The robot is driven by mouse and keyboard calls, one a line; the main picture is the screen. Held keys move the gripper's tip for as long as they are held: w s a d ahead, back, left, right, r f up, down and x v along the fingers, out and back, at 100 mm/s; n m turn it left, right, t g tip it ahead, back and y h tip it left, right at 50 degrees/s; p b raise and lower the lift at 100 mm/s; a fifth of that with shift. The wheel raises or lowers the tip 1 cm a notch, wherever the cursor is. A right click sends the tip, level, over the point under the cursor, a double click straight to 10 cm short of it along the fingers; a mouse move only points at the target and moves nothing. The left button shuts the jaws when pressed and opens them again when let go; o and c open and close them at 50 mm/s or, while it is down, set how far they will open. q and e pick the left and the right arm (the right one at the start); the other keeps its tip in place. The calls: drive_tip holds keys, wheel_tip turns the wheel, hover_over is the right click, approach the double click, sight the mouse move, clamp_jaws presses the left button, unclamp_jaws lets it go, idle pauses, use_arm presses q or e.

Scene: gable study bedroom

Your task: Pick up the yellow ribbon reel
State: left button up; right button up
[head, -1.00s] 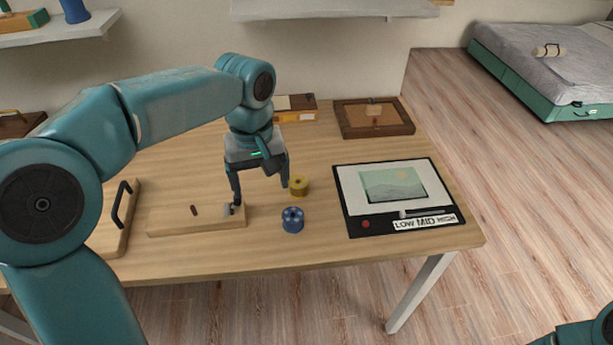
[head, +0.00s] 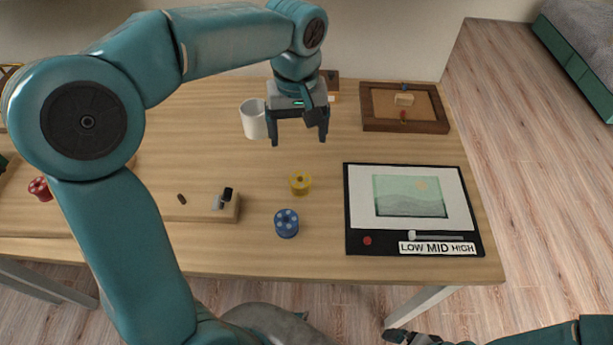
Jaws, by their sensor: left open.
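The yellow ribbon reel (head: 300,183) stands on the wooden desk, near its middle. A blue reel (head: 286,223) stands just in front of it. My left gripper (head: 298,138) is open and empty, with its fingers pointing down. It hangs above the desk, behind the yellow reel in the picture and apart from it. Part of my right arm (head: 440,338) shows at the bottom right edge; whether its jaws are open or shut is not clear.
A black-framed panel with a slider (head: 414,210) lies to the right. A wooden tray (head: 405,124) lies behind it. A white mug (head: 253,119) stands left of my left gripper. A wooden board with a peg and a clip (head: 195,206) is on the left, and a red reel (head: 40,188) is further left.

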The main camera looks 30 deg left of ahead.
use_arm(q)
hover_over(300, 180)
drive_tip(key=s, duration=0.1)
wheel_tip(300, 180, down, 11)
drive_tip(key=shift+s+r+b, duration=0.15)
drive_tip(key=shift+b, duration=0.15)
drive_tip(key=shift+d+f, duration=0.15)
drive_tip(key=shift+f, duration=0.15)
drive_tip(key=f, duration=0.4)
drive_tip(key=shift+w+f, duration=0.25)
drive_tip(key=shift+f, duration=0.1)
drive_tip(key=shift+d, duration=0.15)
drive_tip(key=c, duration=1.1)
